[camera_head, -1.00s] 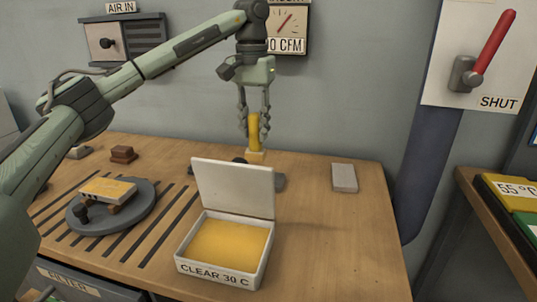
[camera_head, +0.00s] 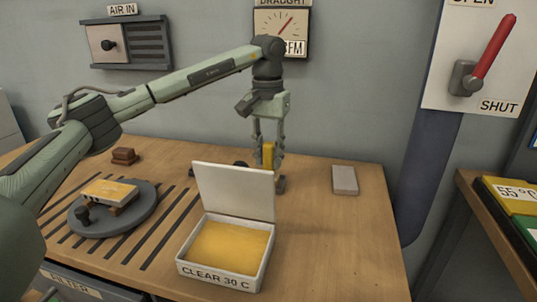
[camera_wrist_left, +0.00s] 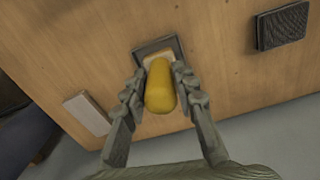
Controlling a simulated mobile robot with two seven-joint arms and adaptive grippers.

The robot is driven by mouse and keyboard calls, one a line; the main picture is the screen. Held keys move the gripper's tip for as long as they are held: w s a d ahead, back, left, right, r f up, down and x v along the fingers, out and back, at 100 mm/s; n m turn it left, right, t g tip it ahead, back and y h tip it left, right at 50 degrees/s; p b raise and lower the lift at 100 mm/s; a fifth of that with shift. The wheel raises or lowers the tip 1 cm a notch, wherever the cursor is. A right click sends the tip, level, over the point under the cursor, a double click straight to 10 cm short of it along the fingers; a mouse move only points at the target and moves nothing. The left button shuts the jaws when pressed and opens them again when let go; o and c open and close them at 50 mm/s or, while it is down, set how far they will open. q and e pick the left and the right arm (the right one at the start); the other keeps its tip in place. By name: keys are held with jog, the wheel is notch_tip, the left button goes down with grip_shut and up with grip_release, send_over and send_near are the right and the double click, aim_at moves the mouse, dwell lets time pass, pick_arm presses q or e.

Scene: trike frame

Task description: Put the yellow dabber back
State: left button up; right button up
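The yellow dabber (camera_head: 267,154) is upright between the fingers of my left gripper (camera_head: 268,159), behind the raised lid of the white box. In the left wrist view, the fingers (camera_wrist_left: 160,84) press on both sides of the yellow dabber handle (camera_wrist_left: 160,90). Its pale foot lies over a dark square holder (camera_wrist_left: 172,43). The holder (camera_head: 281,184) shows partly behind the lid in the head view. I cannot tell whether the foot rests in the holder or hangs just above it. My right gripper is not in view.
The open white box (camera_head: 222,275) labelled CLEAR 30 C stands in front, its lid raised. A grey block (camera_head: 344,180) lies to the right. A round grey stand (camera_head: 140,215) carries a yellow-topped piece at left. The table's front right is clear.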

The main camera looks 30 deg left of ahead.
pick_arm(q)
jog(key=o, duration=0.4)
jog(key=shift+c, duration=0.2)
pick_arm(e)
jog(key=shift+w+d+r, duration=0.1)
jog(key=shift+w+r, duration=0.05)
pick_arm(q)
jog(key=shift+r, duration=0.25)
notch_tip(320, 180, up, 10)
jog(key=shift+f, duration=0.15)
jog(key=shift+r, duration=1)
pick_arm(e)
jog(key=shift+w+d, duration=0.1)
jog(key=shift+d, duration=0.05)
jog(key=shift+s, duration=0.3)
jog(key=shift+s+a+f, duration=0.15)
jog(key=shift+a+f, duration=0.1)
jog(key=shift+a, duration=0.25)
